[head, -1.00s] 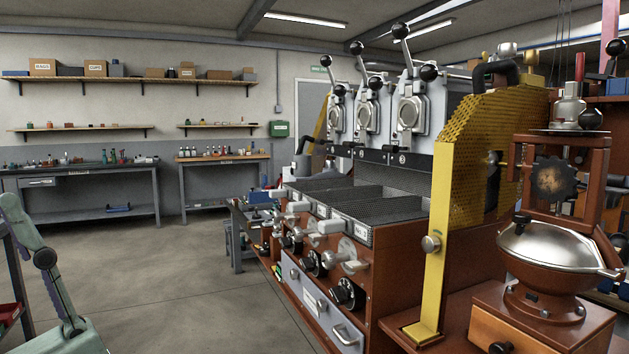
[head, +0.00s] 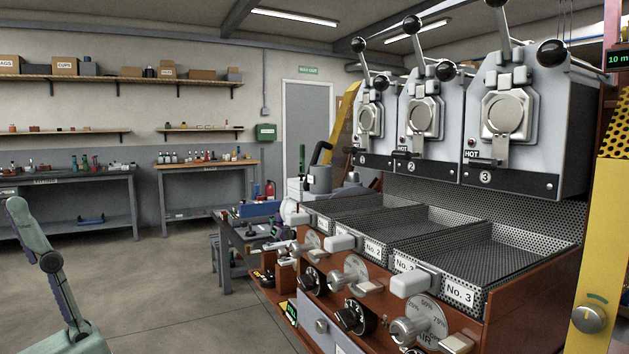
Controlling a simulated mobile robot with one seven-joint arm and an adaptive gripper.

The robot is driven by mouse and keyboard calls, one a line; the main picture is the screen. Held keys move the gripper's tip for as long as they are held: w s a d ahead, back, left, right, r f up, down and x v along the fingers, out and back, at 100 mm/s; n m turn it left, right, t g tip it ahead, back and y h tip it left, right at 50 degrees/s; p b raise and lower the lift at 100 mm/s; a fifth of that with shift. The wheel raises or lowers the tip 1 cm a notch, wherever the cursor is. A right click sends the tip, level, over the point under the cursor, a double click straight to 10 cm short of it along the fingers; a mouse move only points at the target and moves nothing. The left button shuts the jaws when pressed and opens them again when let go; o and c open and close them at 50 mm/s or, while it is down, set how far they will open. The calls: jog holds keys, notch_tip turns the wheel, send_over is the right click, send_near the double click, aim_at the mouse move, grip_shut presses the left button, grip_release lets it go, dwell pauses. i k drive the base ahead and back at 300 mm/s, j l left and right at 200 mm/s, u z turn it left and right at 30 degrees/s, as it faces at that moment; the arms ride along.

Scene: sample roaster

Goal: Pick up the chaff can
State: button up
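No object in the head view is clearly marked as the chaff can. A grey can-like vessel (head: 319,180) with a black curved handle stands beyond the far end of the roaster; I cannot tell whether it is the chaff can. Its lower part is hidden behind the roaster's front and other parts. My gripper is not in view. Only pale green links of my arm show at the lower left, well apart from the roaster.
The roaster (head: 530,330) with three numbered drums and mesh trays (head: 495,255) fills the right side, its knobs jutting out. A low cluttered bench (head: 232,235) stands past its far end. Workbenches (head: 75,177) line the back wall. The floor (head: 170,300) at left centre is clear.

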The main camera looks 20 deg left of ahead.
aim_at(320, 178)
jog(key=i+j, duration=0.15)
jog(key=j, duration=0.3)
jog(key=i+j, duration=0.1)
jog(key=j, duration=0.4)
jog(key=i+j+z, duration=0.1)
jog(key=j, duration=0.35)
jog(key=i+j, duration=0.15)
jog(key=j, duration=0.3)
jog(key=i+j, duration=0.1)
jog(key=j, duration=0.4)
jog(key=l, duration=0.2)
jog(key=k+z, duration=0.05)
